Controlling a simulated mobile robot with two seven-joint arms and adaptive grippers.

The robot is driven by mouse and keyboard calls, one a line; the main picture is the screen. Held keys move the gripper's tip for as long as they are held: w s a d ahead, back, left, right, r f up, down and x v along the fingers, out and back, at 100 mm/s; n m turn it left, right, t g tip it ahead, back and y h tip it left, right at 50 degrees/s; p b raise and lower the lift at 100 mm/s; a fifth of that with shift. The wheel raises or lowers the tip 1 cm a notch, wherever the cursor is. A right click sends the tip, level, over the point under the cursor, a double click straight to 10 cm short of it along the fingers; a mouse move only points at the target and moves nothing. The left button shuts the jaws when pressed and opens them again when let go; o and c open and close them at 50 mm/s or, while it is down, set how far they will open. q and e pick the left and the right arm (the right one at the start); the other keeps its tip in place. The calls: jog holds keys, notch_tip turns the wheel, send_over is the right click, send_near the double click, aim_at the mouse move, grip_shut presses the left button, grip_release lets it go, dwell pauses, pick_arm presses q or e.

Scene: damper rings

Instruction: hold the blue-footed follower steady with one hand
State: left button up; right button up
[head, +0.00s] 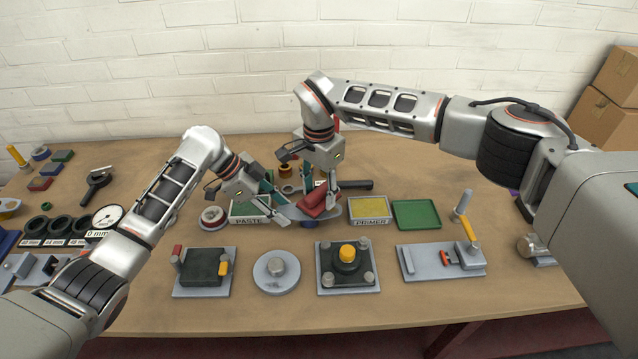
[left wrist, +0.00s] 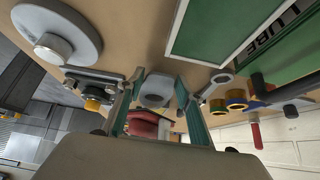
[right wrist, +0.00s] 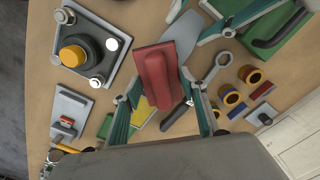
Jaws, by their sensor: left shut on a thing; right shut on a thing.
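My left gripper (head: 281,208) is shut on a light grey piece (head: 297,212), which shows between its fingers in the left wrist view (left wrist: 155,90). A blue round part (head: 308,224) shows below this piece; I take the two to be the blue-footed follower, but most of it is hidden. My right gripper (head: 321,193) is shut on a red block with a flat red base (head: 317,203), seen closely in the right wrist view (right wrist: 158,75). The red block is close to the grey piece; I cannot tell whether they touch.
The paste tray (head: 250,219) is left of the grippers; the primer tray (head: 371,221) and a green tray (head: 416,226) are right. In front stand a round grey plate (head: 277,284) and a square fixture with a yellow cap (head: 347,254). A dial gauge (head: 106,217) stands left.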

aim_at(324, 198)
notch_tip(324, 198, down, 3)
jog(key=shift+r, duration=0.15)
jog(key=shift+d+f, duration=0.25)
jog(key=shift+d, duration=0.4)
jog(key=shift+c, duration=0.8)
jog(key=shift+d, duration=2.55)
jog(key=shift+a+r, duration=0.1)
jog(key=shift+a, duration=0.15)
pick_arm(q)
jog(key=shift+d, duration=0.1)
jog(key=shift+c, duration=0.2)
pick_arm(e)
jog(key=shift+a, duration=2.8)
pick_arm(q)
jog(key=shift+r, duration=0.1)
pick_arm(e)
jog(key=shift+a, duration=0.2)
jog(key=shift+r, duration=3.95)
